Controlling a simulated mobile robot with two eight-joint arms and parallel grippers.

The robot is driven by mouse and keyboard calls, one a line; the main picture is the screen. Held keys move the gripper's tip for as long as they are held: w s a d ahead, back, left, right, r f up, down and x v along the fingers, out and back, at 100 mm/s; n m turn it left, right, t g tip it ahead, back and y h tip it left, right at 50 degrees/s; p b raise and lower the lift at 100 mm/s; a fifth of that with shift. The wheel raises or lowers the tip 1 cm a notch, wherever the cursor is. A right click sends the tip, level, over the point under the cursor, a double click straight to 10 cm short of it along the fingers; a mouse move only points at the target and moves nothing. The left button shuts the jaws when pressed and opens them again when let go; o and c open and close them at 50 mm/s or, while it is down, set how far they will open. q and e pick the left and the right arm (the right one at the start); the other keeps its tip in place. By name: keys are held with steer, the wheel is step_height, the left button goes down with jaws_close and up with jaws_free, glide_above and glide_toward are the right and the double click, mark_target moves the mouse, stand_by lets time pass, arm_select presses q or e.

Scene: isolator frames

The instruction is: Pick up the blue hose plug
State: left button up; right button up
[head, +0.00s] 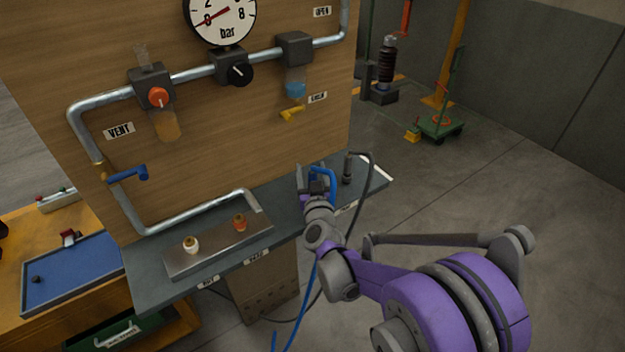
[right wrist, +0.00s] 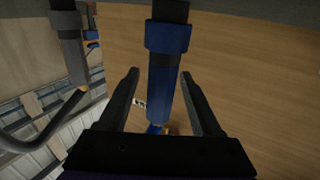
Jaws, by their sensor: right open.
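The blue hose plug (right wrist: 162,92) is a blue cylinder with a dark band in the right wrist view. It lies between the two dark fingers of my right gripper (right wrist: 160,74), with a visible gap on each side. The fingers are open. In the head view my right gripper (head: 312,182) is at the right part of the grey shelf, beside the blue hose (head: 331,178), and hides most of the plug. The blue hose also hangs below the shelf edge. My left gripper is not in view.
A grey plug (head: 348,168) with a dark hose stands close to the right; it also shows in the right wrist view (right wrist: 70,48). The shelf (head: 165,292) carries a metal plate (head: 215,250) with two fittings. A wooden panel (head: 225,130) with pipes rises behind.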

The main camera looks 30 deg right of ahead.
steer(key=shift+w, duration=0.1)
jaws_close()
stand_by(0.3)
steer(key=shift+r, duration=0.15)
step_height(320, 180, up, 10)
steer(key=p, duration=0.1)
stand_by(0.3)
steer(key=shift+p, duration=0.3)
step_height(320, 180, up, 3)
steer(key=shift+r+p, duration=0.15)
steer(key=shift+p, duration=0.8)
